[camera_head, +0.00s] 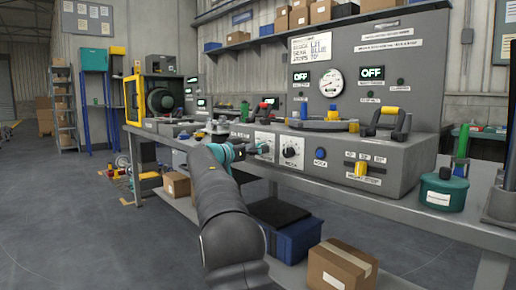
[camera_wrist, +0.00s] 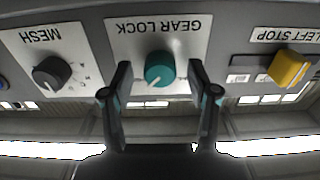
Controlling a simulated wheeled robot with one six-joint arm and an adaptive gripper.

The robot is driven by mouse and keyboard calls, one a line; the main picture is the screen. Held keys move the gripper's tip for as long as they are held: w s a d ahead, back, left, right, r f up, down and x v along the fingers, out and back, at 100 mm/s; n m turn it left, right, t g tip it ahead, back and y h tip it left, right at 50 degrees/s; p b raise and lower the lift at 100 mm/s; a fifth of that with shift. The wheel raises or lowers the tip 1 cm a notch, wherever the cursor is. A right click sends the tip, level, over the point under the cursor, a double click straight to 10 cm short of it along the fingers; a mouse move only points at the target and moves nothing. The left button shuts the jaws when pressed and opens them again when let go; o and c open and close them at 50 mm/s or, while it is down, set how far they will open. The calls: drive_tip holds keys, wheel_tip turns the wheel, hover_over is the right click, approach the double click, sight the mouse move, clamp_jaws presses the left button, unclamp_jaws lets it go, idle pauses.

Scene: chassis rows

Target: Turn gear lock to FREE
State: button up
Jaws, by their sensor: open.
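The gear lock knob (camera_wrist: 159,68) is a round teal dial on a white plate with upside-down GEAR LOCK lettering in the wrist view. A pale mark on its face points down and slightly left in that picture. The words for its settings cannot be read. My gripper (camera_wrist: 160,80) is open, with one dark finger on each side of the knob and gaps showing between fingers and knob. In the head view my gripper (camera_head: 247,151) is at the bench's front panel, by the gear lock plate (camera_head: 264,140); the knob is mostly hidden there.
The dark MESH dial (camera_wrist: 52,73) is left of the knob in the wrist view, and the yellow LEFT STOP switch (camera_wrist: 289,69) is right. In the head view a blue button (camera_head: 320,154) and yellow knob (camera_head: 361,169) lie farther right. A cardboard box (camera_head: 340,266) sits below.

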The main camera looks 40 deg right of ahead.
drive_tip(key=shift+d, duration=0.35)
clamp_jaws()
drive_tip(key=shift+n, duration=0.3)
drive_tip(key=shift+r+n+p, duration=0.15)
drive_tip(key=shift+n+p, duration=3.3)
drive_tip(key=shift+n, duration=5.25)
